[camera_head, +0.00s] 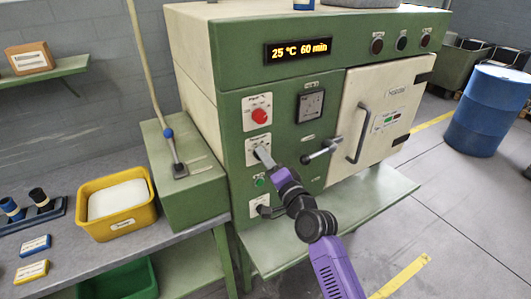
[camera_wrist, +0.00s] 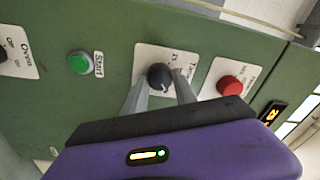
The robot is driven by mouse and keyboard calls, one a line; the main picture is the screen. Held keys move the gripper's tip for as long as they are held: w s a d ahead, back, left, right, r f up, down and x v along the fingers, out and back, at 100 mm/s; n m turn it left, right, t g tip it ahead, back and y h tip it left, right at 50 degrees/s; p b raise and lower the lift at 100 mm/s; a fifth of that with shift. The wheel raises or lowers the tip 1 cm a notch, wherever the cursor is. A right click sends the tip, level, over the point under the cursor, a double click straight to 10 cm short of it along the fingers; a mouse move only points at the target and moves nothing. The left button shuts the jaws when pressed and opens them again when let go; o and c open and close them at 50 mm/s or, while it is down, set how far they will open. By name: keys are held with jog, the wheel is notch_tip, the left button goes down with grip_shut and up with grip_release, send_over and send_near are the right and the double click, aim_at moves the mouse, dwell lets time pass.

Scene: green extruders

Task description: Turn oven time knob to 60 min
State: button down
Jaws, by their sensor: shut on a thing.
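The green oven (camera_head: 225,50) stands in the middle of the head view. Its display (camera_head: 297,51) reads 25 °C 60 min. The dark time knob (camera_wrist: 160,76) sits on a white label plate (camera_wrist: 145,55) in the wrist view. My gripper (camera_wrist: 161,90) has its two grey fingers on either side of this knob and is shut on it. In the head view my gripper (camera_head: 262,153) reaches the oven's front panel and hides most of the knob. The red knob (camera_head: 260,116) is above it; it also shows in the wrist view (camera_wrist: 230,86).
A green start button (camera_wrist: 80,62) is beside the time knob. The oven door handle (camera_head: 358,133) and a lever (camera_head: 322,152) stick out to the right of my gripper. A yellow bin (camera_head: 118,229) stands at left, a blue barrel (camera_head: 487,110) at right.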

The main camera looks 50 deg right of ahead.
jog(key=shift+f+m+p, duration=0.1)
jog(key=shift+m+p, duration=0.3)
jog(key=shift+m, duration=0.3)
jog(key=c, duration=1)
grip_release()
jog(key=shift+s, duration=0.1)
jog(key=b+v, duration=0.1)
jog(key=v, duration=0.6)
jog(key=shift+s, duration=0.3)
jog(key=shift+a, duration=0.1)
